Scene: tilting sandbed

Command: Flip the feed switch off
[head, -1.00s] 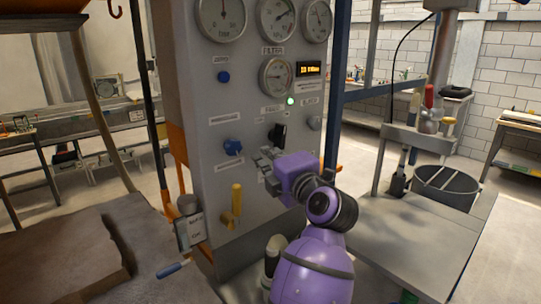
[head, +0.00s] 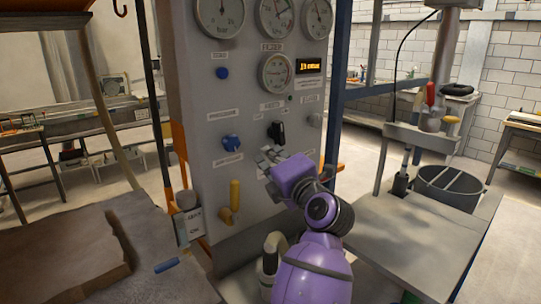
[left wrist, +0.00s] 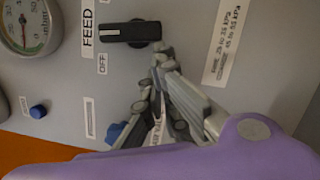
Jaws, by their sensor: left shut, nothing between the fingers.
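The feed switch (head: 276,132) is a black knob on the grey panel in the head view. In the left wrist view the switch (left wrist: 130,32) has a white mark at its left end, beside the FEED label (left wrist: 88,27) and the OFF label (left wrist: 102,64). My left gripper (head: 266,160), on a purple arm, is shut and empty just below the switch. In the left wrist view its fingertips (left wrist: 158,62) are close to the knob's right end; I cannot tell whether they touch. My right gripper is not in view.
Above are gauges (head: 276,72) and an amber display (head: 311,67). A blue knob (head: 231,143) and a yellow handle (head: 235,196) sit left of my gripper. A small lamp (head: 290,99) above the switch is dark. A grey table (head: 410,230) stands at right.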

